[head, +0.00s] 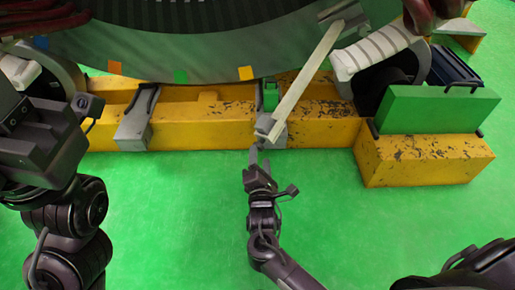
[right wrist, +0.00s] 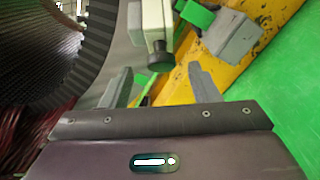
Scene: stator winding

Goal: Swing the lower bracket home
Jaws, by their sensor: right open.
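The lower bracket (head: 308,80) is a long pale bar. It slants from the stator's (head: 200,50) lower right side down to the yellow base. In the right wrist view its pale end (right wrist: 156,20) carries a dark round knob (right wrist: 160,57). My right gripper (head: 260,154) is open just below the bar's lower end. In the right wrist view the fingers (right wrist: 158,80) stand apart on either side of the space below the knob, with nothing held. My left arm's dark wrist housing (head: 42,140) shows at the left; its fingers cannot be made out.
The yellow base (head: 200,130) with grey clamps (head: 135,125) runs behind my right gripper. A green box (head: 435,110) stands on a yellow block (head: 425,165) at the right. A pale ribbed roller (head: 375,50) is beside the stator. The green floor in front is clear.

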